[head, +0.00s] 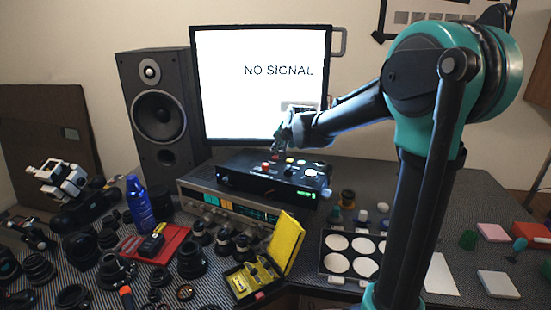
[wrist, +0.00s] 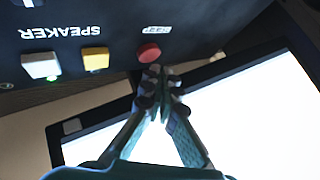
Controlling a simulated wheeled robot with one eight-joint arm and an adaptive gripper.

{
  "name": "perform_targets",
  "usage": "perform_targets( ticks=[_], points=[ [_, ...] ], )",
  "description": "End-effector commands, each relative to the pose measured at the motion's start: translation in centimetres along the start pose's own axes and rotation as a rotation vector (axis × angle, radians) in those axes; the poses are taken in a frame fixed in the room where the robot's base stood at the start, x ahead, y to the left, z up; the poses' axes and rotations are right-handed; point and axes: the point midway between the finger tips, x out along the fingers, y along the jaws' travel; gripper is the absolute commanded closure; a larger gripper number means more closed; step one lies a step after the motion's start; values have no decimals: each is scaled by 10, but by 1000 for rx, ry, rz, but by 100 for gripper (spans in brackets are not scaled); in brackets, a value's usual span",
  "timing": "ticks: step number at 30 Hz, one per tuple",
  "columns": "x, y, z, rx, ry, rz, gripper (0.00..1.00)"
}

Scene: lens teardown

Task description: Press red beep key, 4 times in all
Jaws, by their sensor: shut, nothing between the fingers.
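The red key (wrist: 149,52) is a round button on the black control box (head: 245,180), with a small upside-down label beside it, too blurred to read. In the wrist view my gripper (wrist: 158,72) is shut and empty, its fingertips just below the red key in the picture. I cannot tell whether they touch it. In the head view my gripper (head: 283,138) is over the back of the box, in front of the monitor. Several small coloured keys show on the box top there.
Yellow (wrist: 96,58) and white (wrist: 41,65) keys sit beside the red one, by an upside-down SPEAKER marking. A green light glows at the white key. The monitor (head: 225,60) reads NO SIGNAL. A speaker (head: 160,115) stands left; lens parts crowd the front.

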Motion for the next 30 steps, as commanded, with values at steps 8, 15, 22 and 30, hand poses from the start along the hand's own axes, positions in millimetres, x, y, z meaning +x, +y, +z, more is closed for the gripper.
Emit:
perform_targets(
  ticks=[8,15,22,30],
  points=[
    [5,4,4,0,0,0,100],
    [5,4,4,0,0,0,100],
    [6,4,4,0,0,0,100],
    [8,6,6,0,0,0,100]
  ],
)
